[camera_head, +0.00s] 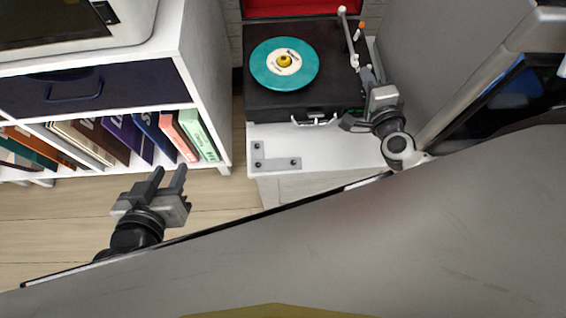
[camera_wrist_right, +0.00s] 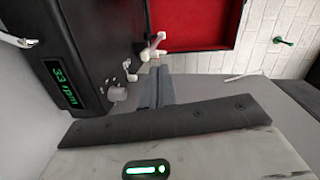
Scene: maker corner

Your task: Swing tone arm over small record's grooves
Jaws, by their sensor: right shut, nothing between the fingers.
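A small teal record (camera_head: 264,72) with a cream label and a yellow centre piece lies on the black record player (camera_head: 290,102). The white tone arm (camera_head: 348,38) lies along the player's right side, off the record. Its white parts also show in the right wrist view (camera_wrist_right: 150,48). My right gripper (camera_head: 367,74) is over the player's right edge, close beside the tone arm's near end. In the wrist view its fingers (camera_wrist_right: 156,72) are together and empty; I cannot tell whether they touch the arm. My left gripper (camera_head: 168,173) is open and empty over the floor, away from the player.
The player's red lid (camera_head: 290,7) stands open behind. A white shelf (camera_head: 205,70) with books is at the left. A grey panel (camera_head: 415,50) rises close to the right gripper. A 33 rpm display (camera_wrist_right: 62,86) and a knob (camera_wrist_right: 117,93) are on the player.

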